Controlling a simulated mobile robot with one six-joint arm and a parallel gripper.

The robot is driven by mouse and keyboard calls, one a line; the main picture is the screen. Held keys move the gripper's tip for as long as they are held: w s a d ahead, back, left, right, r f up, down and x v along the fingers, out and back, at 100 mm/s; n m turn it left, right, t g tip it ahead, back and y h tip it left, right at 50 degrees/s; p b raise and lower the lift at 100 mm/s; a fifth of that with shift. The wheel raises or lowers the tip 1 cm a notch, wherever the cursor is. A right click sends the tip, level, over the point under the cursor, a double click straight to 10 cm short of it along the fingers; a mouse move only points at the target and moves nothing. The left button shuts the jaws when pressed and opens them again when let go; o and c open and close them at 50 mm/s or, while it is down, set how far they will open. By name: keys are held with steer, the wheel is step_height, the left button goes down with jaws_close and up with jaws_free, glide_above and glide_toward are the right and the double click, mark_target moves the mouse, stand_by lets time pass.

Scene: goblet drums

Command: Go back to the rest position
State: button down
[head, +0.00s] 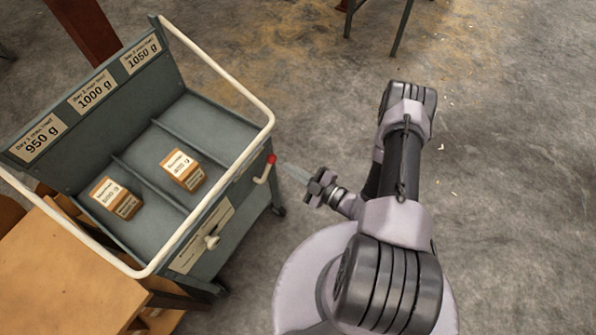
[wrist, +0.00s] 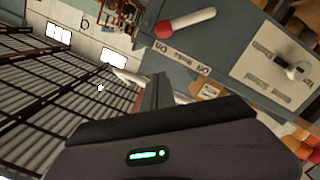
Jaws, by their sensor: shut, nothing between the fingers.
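My gripper (head: 290,170) is shut and empty, its pale fingertips pointing left toward the right side of the grey cart (head: 203,112). It is at the end of my arm, beside a white lever with a red tip (head: 271,160). The lever also shows at the top of the wrist view (wrist: 190,22). In the head view a small gap seems to separate fingertips and lever. One labelled wooden block (head: 116,198) sits in the cart's left bay. Another (head: 184,169) sits in the middle bay. The right bay looks empty.
The cart's labels read 950 g, 1000 g and 1050 g. A white rail (head: 222,72) runs around its top. A wooden table (head: 62,275) stands at lower left. The concrete floor (head: 520,150) on the right is clear; metal legs (head: 402,28) stand at the top.

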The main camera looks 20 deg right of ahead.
steer(key=s+a+r+n+g+y, duration=0.1)
steer(key=s+a+r+n+g, duration=0.3)
steer(key=r+n, duration=0.6)
steer(key=s+a+r+n+g+y, duration=0.1)
steer(key=a+r+n+g, duration=0.1)
steer(key=r+n+g, duration=0.7)
steer(key=s+a+r+n+g+y, duration=0.1)
steer(key=s+a+r+n+g, duration=0.15)
steer(key=r+n, duration=0.75)
steer(key=s+d+r+n+t+h, duration=0.1)
steer(key=s+r+n+t+h, duration=0.2)
steer(key=n, duration=0.9)
steer(key=s+d+r+n+t+h, duration=0.1)
steer(key=s+r+n+t+h, duration=0.2)
steer(key=n, duration=0.9)
step_height(320, 180, up, 4)
steer(key=s+h, duration=0.1)
steer(key=h, duration=0.2)
steer(key=shift+s+d+f+n+h, duration=0.15)
steer(key=shift+s+d+n+h, duration=0.15)
steer(key=shift+s+n+h, duration=0.1)
